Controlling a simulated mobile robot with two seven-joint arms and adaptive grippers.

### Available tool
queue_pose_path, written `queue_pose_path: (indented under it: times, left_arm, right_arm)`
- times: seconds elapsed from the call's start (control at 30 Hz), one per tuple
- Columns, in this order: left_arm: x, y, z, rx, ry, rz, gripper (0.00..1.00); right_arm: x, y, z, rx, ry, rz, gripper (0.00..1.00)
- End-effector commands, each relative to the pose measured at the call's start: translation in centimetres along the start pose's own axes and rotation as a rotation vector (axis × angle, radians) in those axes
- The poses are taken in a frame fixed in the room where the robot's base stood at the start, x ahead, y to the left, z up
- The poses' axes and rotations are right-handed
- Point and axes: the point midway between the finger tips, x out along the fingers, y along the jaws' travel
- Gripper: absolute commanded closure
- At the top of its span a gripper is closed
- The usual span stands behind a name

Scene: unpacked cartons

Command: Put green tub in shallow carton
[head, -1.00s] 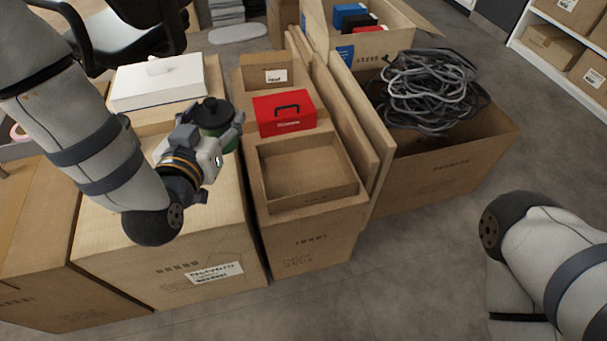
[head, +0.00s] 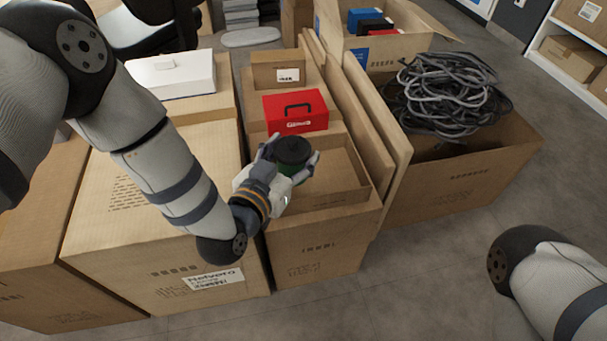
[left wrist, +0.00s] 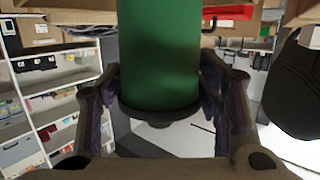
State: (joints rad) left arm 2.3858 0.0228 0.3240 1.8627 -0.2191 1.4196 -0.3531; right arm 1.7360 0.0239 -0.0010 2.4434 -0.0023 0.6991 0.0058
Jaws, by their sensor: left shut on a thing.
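The green tub (head: 292,160) has a dark lid and is gripped by my left gripper (head: 291,152), one finger on each side. In the left wrist view the green tub (left wrist: 160,55) fills the top middle between the fingers. In the head view the tub appears over the left part of the shallow carton (head: 345,203), covering some of its opening. The exact height of the tub above the carton's floor is hard to tell. The visible inside of the carton looks empty. My right gripper is out of the picture; only part of my right arm shows.
A red case (head: 295,112) and a small carton (head: 277,70) stand just behind the shallow carton. Upright cardboard panels (head: 385,135) line its right side. A carton with a coil of cables (head: 450,92) is further right. A white box (head: 170,74) lies at the left.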

Motion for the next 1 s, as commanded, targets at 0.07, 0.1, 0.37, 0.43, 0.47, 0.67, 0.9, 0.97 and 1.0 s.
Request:
queue_pose_path:
  times: [0.07, 0.1, 0.37, 0.43, 0.47, 0.67, 0.9, 0.97, 1.0]
  left_arm:
    - [0.7, 0.7, 1.2, -0.002, -0.002, 0.001, 0.74]
    - [1.0, 0.9, 1.4, -0.002, 0.000, 0.000, 0.74]
    - [2.3, 1.8, 4.8, -0.001, -0.004, -0.002, 0.74]
    - [2.5, 1.8, 5.7, -0.001, -0.004, -0.002, 0.74]
    - [2.5, 1.8, 5.7, 0.000, -0.002, -0.002, 0.73]
    - [2.4, 1.7, 5.3, 0.001, 0.001, -0.002, 0.74]
    - [2.4, 1.7, 5.5, 0.001, 0.001, -0.001, 0.21]
    - [2.4, 1.7, 5.5, 0.001, 0.001, -0.001, 0.21]
    - [2.4, 1.7, 5.5, 0.000, 0.001, -0.001, 0.21]
  right_arm:
    - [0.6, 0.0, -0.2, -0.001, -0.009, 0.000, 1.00]
    - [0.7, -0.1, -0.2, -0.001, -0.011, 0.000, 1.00]
    - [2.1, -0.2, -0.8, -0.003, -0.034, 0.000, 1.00]
    - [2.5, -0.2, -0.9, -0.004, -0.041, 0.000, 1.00]
    - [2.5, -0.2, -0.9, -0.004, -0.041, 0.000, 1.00]
    - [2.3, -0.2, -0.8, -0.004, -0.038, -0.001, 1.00]
    - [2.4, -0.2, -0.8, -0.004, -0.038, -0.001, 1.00]
    - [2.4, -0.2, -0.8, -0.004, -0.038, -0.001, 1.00]
    - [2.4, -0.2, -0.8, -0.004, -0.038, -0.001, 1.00]
